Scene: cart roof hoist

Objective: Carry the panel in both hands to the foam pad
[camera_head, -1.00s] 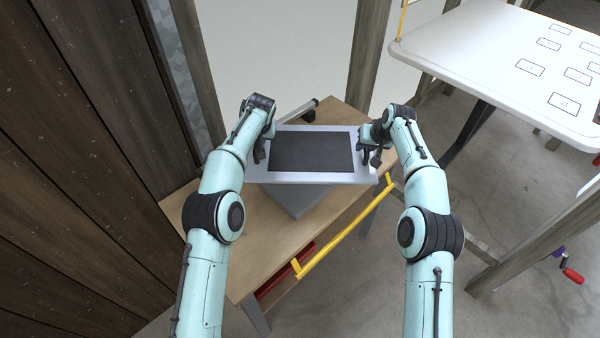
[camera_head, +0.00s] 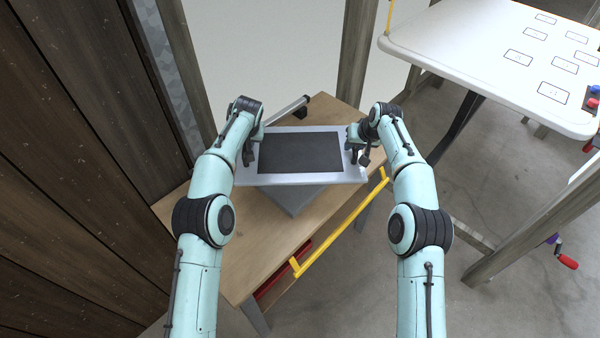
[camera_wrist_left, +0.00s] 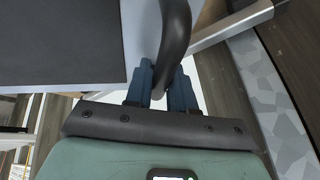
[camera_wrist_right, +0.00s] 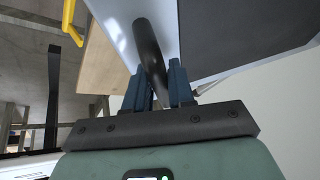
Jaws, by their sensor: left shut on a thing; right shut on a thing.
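The panel is a pale grey plate (camera_head: 300,179) with a black rectangle in its middle. It is roughly level, with a dark handle at each end. My left gripper (camera_head: 250,152) is shut on the left handle, which shows in the left wrist view (camera_wrist_left: 176,40). My right gripper (camera_head: 358,152) is shut on the right handle, seen in the right wrist view (camera_wrist_right: 150,50). A grey block, which looks like the foam pad (camera_head: 296,203), lies on the wooden table under the panel. The panel hides most of it. I cannot tell how large the gap between them is.
The wooden table (camera_head: 235,245) has a yellow rail (camera_head: 340,228) along its front right edge. A plank wall (camera_head: 70,150) is close on the left.

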